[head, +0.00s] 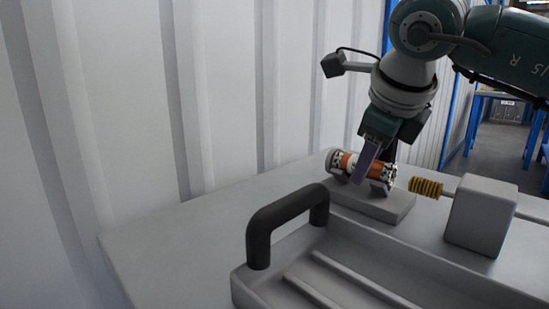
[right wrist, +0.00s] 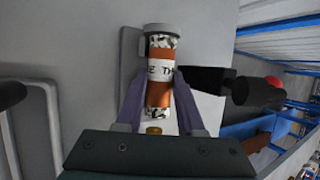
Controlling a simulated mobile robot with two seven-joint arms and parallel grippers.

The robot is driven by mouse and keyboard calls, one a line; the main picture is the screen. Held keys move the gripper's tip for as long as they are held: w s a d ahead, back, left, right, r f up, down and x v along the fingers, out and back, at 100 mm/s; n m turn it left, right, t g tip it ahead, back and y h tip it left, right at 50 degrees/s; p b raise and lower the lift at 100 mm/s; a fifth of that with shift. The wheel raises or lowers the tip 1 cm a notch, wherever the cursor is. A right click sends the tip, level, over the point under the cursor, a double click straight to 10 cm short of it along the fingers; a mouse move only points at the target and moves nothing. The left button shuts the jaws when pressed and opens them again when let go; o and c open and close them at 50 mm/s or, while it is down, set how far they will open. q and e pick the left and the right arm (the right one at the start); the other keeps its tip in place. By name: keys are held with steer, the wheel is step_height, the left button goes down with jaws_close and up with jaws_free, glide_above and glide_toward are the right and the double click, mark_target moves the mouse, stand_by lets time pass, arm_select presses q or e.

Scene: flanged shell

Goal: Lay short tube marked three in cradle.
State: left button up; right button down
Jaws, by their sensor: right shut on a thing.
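The short tube (head: 347,160) is orange with a white band and black-and-white speckled ends. It lies level, lengthwise along the grey cradle (head: 372,205), at its uprights; I cannot tell if it rests fully on them. My right gripper (head: 372,168) comes from above, its purple fingers shut on the tube's middle. In the right wrist view the tube (right wrist: 159,92) sits between both fingers, a grey cap at its far end. Its white band shows part of a word, "E TH"; the full marking is hidden. My left gripper is not in view.
A yellow ribbed piece (head: 425,187) on a rod sticks out from a grey block (head: 480,215) right of the cradle. A grey tray (head: 300,245) with a black handle (head: 287,222) stands in front. The table (head: 180,245) is bare at left, beside a corrugated wall.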

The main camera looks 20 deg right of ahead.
steer(key=shift+c, duration=2.2)
jaws_free()
steer(key=p+v, duration=0.2)
steer(key=v, duration=0.8)
